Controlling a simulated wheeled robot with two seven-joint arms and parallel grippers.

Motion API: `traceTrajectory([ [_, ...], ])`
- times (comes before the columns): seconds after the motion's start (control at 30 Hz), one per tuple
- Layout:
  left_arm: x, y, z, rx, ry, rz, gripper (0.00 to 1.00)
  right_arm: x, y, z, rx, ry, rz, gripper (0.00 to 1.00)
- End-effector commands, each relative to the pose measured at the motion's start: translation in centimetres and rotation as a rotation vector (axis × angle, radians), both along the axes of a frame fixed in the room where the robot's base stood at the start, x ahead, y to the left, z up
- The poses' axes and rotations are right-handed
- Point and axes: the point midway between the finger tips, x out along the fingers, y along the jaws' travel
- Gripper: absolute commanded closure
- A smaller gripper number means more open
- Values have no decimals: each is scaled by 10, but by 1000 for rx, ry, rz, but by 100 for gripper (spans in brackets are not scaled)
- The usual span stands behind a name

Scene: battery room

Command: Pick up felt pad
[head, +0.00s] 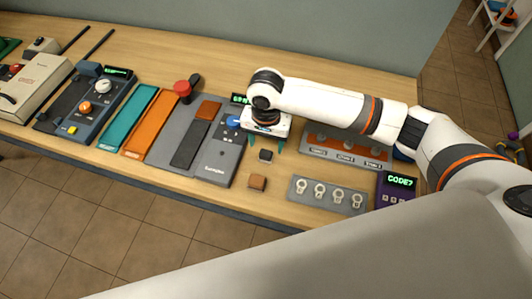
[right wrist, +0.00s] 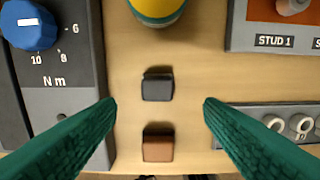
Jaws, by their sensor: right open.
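Two small pad-like blocks lie on the wooden table, and I cannot tell by sight which is felt. One is dark grey (head: 265,155) and also shows in the right wrist view (right wrist: 158,85). The other is brown (head: 257,182), nearer the table's front edge, and shows in the right wrist view (right wrist: 158,145). My right gripper (head: 266,143) is open above the table. In the right wrist view its teal fingers (right wrist: 160,103) stand apart on either side of the column of blocks, touching neither. My left gripper is not in view.
A grey device with a blue dial (right wrist: 28,25) stands left of the blocks. A stud panel (head: 345,148) and a grey tray of key-like rings (head: 328,195) are at right. A yellow-and-teal round object (right wrist: 157,8) lies beyond the dark block. A code box (head: 395,188) sits far right.

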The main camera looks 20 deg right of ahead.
Motion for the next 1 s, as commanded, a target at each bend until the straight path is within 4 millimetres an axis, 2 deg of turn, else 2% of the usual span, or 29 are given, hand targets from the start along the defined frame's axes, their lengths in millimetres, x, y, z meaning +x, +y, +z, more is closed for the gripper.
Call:
traceTrajectory([
  [0.1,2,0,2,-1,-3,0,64,0,0,-7,-1,-1,0,38],
  [0.3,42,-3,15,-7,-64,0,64,-2,-1,-30,-1,2,1,38],
  [0.37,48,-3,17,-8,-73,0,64,-2,-1,-41,-1,1,2,38],
  [0.53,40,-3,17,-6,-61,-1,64,-2,-1,-58,0,-1,2,38],
  [0.77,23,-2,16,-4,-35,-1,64,-1,-1,-59,1,-3,3,38],
  [1.0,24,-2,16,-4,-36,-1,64,-1,0,-59,1,-3,3,77],
])
